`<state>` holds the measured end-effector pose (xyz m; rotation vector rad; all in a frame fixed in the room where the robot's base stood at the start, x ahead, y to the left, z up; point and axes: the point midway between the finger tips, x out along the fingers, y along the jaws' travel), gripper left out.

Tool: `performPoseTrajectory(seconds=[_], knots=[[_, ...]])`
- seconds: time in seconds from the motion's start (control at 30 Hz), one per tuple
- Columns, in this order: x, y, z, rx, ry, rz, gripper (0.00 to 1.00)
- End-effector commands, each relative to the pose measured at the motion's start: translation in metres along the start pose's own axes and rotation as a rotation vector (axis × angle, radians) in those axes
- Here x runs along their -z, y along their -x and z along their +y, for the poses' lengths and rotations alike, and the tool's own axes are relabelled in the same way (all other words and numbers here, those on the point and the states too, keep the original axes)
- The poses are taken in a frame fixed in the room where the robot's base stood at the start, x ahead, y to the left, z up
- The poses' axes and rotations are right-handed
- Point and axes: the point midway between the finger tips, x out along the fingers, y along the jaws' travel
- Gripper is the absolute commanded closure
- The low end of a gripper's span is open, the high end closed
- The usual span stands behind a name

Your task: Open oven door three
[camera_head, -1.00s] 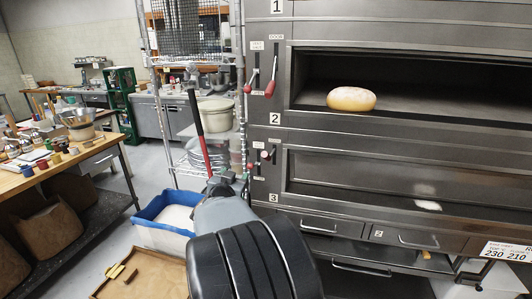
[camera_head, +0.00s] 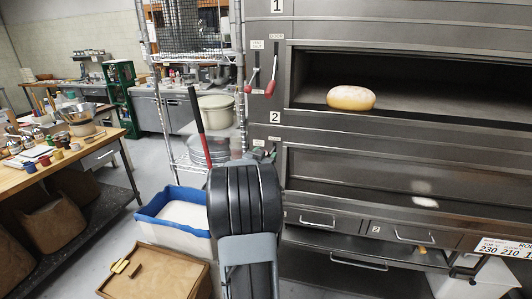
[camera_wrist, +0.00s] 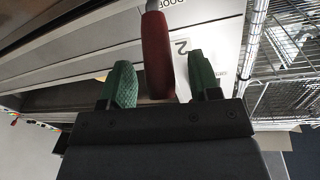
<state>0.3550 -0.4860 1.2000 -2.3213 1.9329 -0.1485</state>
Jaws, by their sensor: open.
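The third oven deck (camera_head: 350,178) has its door shut. Its front panel is dark and wide, below the open second deck. My gripper (camera_head: 264,155) is up at the lever panel left of this door, and my arm hides part of it. In the wrist view my gripper (camera_wrist: 162,62) has its green fingers apart. A red-gripped lever (camera_wrist: 157,50) on a metal rod stands between and beyond them, and seems to be the door three lever. A "2" label is beside it. I cannot tell whether the fingers touch the lever.
A loaf (camera_head: 351,98) lies at the mouth of the second deck, whose red lever (camera_head: 271,75) is just above my gripper. A wire rack (camera_head: 190,60), a blue-rimmed tub (camera_head: 150,215) and a brown box (camera_head: 170,275) stand left of my arm. Drawers (camera_head: 315,218) are below the oven.

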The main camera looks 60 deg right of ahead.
Motion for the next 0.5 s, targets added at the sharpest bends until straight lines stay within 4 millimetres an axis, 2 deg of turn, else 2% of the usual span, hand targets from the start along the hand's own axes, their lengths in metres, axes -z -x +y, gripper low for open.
performPoseTrajectory(seconds=[0.2,0.5], knots=[[-0.0003,-0.0102,0.0004,0.000,0.001,-0.001,0.43],[-0.0005,-0.0108,0.0001,0.001,0.000,-0.001,0.45]])
